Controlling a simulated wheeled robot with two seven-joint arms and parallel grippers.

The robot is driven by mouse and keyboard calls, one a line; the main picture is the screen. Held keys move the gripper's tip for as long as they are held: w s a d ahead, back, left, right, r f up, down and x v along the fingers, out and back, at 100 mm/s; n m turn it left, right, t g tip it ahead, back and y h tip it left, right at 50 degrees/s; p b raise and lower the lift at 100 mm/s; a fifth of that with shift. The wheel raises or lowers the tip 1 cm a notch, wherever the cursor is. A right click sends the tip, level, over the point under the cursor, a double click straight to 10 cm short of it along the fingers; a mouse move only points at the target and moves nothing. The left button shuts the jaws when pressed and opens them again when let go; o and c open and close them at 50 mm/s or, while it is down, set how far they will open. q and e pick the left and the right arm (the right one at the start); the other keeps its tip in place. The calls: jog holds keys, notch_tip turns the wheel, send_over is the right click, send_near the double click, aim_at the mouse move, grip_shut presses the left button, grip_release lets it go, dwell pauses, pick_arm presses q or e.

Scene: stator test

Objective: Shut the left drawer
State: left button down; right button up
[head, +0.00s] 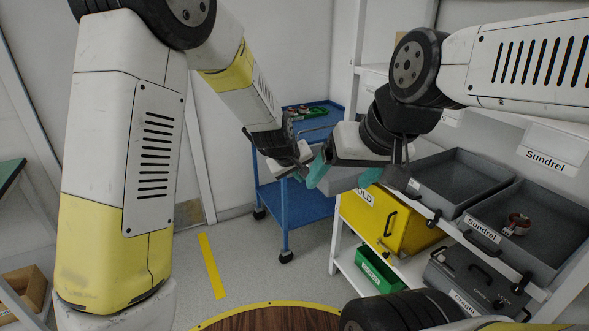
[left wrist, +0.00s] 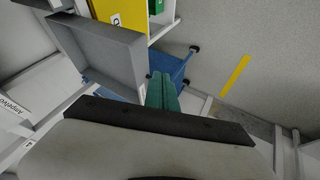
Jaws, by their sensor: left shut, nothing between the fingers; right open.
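The left drawer (head: 342,183), a grey tray, is pulled out of the shelf rack and partly hidden behind my grippers in the head view. In the left wrist view the grey drawer (left wrist: 105,45) is larger, with its end panel toward my fingers. My left gripper (head: 298,175) is shut and empty near the drawer's outer end. Its teal fingers (left wrist: 163,95) are together beside that panel; I cannot tell whether they touch it. My right gripper (head: 345,174) is open and empty, with its teal fingers apart in front of the drawer.
Two more grey drawers, the middle one (head: 455,178) and the right one (head: 550,225), stand open; the right holds a small red part (head: 517,225). Below are a yellow bin (head: 385,225) and a green box (head: 378,270). A blue cart (head: 295,205) stands behind.

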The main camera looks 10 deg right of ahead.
pick_arm(q)
jog(key=shift+w+d+f, duration=1)
jog(key=shift+d+f, duration=0.1)
jog(key=shift+f, duration=0.15)
jog(key=shift+w+d+f, duration=1)
jog(key=shift+d+f, duration=0.1)
jog(key=shift+f, duration=0.1)
jog(key=shift+w+d+f, duration=1)
jog(key=shift+d+f, duration=0.1)
jog(key=shift+f, duration=0.15)
jog(key=shift+d, duration=0.1)
